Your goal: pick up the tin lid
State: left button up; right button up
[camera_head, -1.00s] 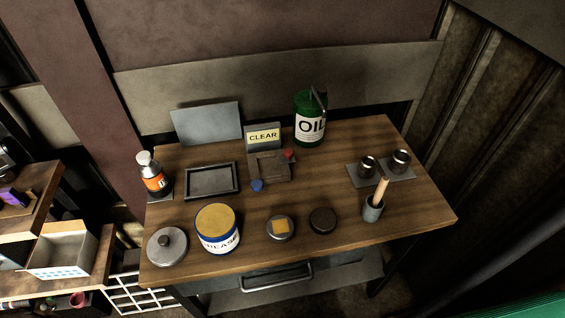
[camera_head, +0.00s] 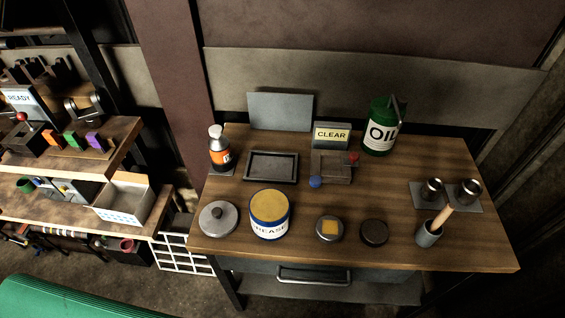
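A round grey metal lid with a knob (camera_head: 219,217) lies at the left front of the wooden table. To its right stands the grease tin (camera_head: 269,227), white and blue with a yellow top surface. Further right are a small round tin with a yellow square in it (camera_head: 330,229) and a flat dark round disc (camera_head: 373,232). I cannot tell for certain which round piece is the tin lid. Neither of my grippers is in view.
The wooden table (camera_head: 300,252) also holds an orange-labelled bottle (camera_head: 220,150), a black tray (camera_head: 271,167), a CLEAR sign (camera_head: 331,136), a green oil can (camera_head: 380,128) and a grey cup with a wooden handle (camera_head: 428,233). A shelf with a white bin (camera_head: 124,200) stands left.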

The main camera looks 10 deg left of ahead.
aim_at(219, 219)
jog(key=u, duration=0.95)
